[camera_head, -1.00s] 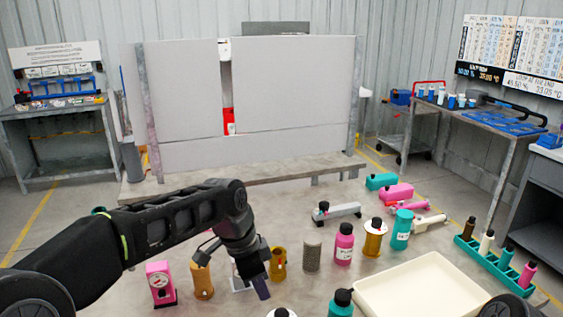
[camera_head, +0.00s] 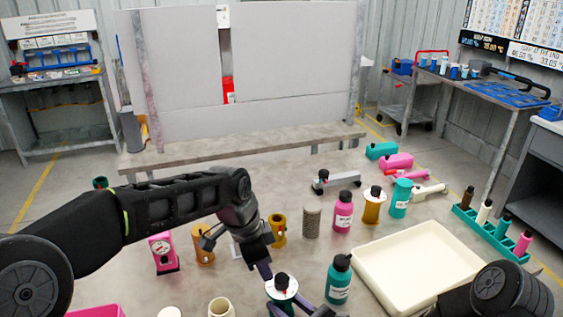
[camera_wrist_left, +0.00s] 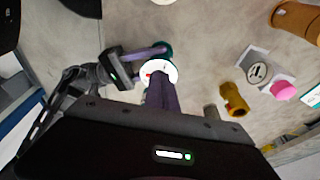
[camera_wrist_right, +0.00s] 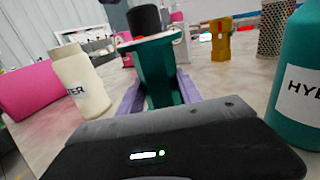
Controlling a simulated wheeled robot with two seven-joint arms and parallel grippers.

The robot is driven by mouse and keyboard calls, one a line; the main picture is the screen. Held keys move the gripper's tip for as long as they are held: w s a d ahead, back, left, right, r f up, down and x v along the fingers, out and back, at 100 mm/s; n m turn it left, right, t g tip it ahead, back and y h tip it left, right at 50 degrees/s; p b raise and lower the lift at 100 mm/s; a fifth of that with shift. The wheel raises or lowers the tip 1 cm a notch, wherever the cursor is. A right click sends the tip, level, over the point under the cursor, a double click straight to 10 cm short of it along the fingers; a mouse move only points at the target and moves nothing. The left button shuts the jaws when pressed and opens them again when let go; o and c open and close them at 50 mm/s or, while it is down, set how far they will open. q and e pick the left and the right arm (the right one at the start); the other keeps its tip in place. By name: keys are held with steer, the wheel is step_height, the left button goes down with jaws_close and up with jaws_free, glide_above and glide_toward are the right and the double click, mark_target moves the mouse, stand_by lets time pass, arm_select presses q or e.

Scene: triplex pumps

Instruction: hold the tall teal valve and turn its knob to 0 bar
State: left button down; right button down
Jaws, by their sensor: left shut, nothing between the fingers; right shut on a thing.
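The tall teal valve (camera_wrist_right: 158,75) stands upright in the right wrist view, with a black knob (camera_wrist_right: 143,20) on top. In the head view its round white dial plate (camera_head: 281,286) shows at the bottom centre. My right gripper (camera_wrist_right: 158,98) is shut on the teal body, one purple finger on each side. My left gripper (camera_head: 268,277) is shut and empty, its purple fingertips beside the dial. In the left wrist view the fingers reach over the white dial (camera_wrist_left: 150,66), which has a red mark, and hide part of it. I cannot read the knob's setting.
A teal bottle (camera_head: 339,280) stands just right of the valve, with a cream tray (camera_head: 400,295) beyond it. A cream bottle (camera_wrist_right: 82,82) and a pink box (camera_wrist_right: 32,88) are on the left. A pink gauge (camera_head: 163,252) and several yellow parts stand behind.

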arm_select(q)
steer(key=shift+a+x, duration=0.15)
steer(key=shift+x, duration=0.5)
steer(key=shift+a+x, duration=0.15)
steer(key=shift+x, duration=0.45)
steer(key=shift+d+f, duration=0.1)
steer(key=shift+d, duration=0.15)
steer(key=shift+w, duration=0.15)
arm_select(e)
steer(key=shift+a, duration=0.1)
arm_select(q)
steer(key=shift+a, duration=0.15)
arm_select(e)
steer(key=shift+s, duration=0.1)
arm_select(q)
steer(key=shift+a, duration=0.3)
steer(key=d+v, duration=0.1)
steer(key=v, duration=0.5)
steer(key=shift+d, duration=0.2)
stand_by(0.3)
